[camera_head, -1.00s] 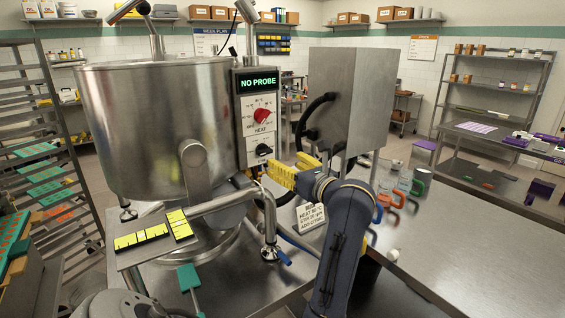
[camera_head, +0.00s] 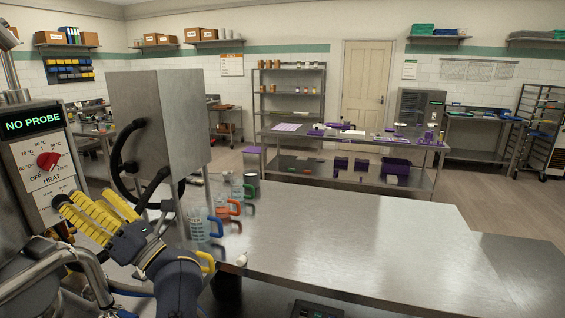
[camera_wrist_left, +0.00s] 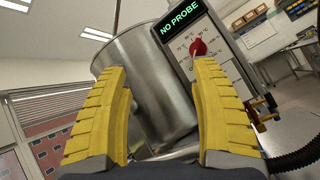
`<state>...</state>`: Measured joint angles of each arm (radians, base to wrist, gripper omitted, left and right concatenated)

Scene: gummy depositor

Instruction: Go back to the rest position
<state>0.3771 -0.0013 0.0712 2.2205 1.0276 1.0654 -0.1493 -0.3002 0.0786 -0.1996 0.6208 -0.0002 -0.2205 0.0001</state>
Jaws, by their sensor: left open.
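My left gripper (camera_head: 98,215) has yellow ribbed fingers and is at the left of the head view, in front of the heat control panel (camera_head: 42,165). In the left wrist view its two fingers (camera_wrist_left: 165,110) stand wide apart with nothing between them. Beyond them are the steel kettle (camera_wrist_left: 150,85) and the panel with its red knob (camera_wrist_left: 198,47) and a "NO PROBE" display. The gripper looks apart from the knob. My right gripper is not in view.
Several measuring jugs with coloured handles, one with an orange handle (camera_head: 228,207), stand on the steel table (camera_head: 360,240) right of my left arm. A steel box (camera_head: 160,115) with a black hose rises behind the gripper. The table's right part is clear.

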